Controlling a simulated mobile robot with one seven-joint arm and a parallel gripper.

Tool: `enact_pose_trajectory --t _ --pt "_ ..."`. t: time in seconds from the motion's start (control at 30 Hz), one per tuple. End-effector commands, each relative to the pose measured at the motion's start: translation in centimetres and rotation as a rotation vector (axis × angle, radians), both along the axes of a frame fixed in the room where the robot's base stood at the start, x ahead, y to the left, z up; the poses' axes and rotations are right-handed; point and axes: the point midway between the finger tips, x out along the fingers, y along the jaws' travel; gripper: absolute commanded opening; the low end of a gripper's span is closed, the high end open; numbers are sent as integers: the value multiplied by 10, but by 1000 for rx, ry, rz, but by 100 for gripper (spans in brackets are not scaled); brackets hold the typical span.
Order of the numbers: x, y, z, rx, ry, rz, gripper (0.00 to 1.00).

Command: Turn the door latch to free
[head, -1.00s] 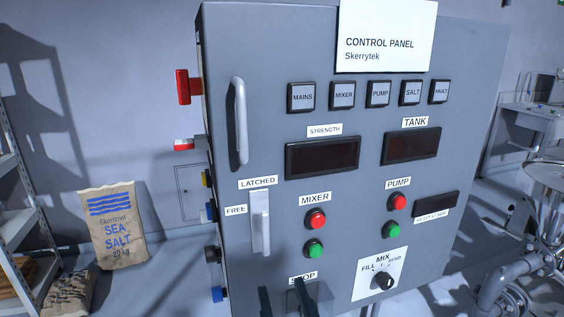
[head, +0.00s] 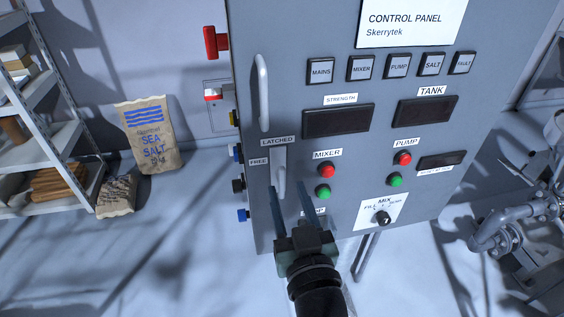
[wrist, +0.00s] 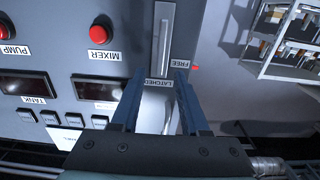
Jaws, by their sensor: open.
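The door latch (head: 279,172) is a pale upright lever on a light plate at the lower left of the grey control panel door. A LATCHED label (head: 278,141) sits above it and a FREE label (head: 259,161) to its left; the lever stands vertical. My gripper (head: 288,187) is open, its two dark fingers pointing at the panel around the latch's lower part in the head view. In the wrist view, which is upside down, the latch (wrist: 163,40) lies beyond the open, empty fingers (wrist: 158,73). I cannot tell whether they touch the panel.
The door handle (head: 263,93) is above the latch. Red and green mixer buttons (head: 325,182) are close on the right. A red knob (head: 214,42) sticks out of the panel's left side. A salt sack (head: 148,135) and shelves (head: 40,110) stand at the left.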

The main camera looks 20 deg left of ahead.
Motion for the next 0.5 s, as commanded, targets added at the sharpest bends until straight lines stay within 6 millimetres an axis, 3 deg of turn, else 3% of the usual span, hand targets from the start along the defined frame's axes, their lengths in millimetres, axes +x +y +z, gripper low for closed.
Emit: enact_pose_trajectory --t 0.2,0.5 --pt "31 22 3 1 -1 2 45" --pt "47 32 1 -1 -1 0 45"
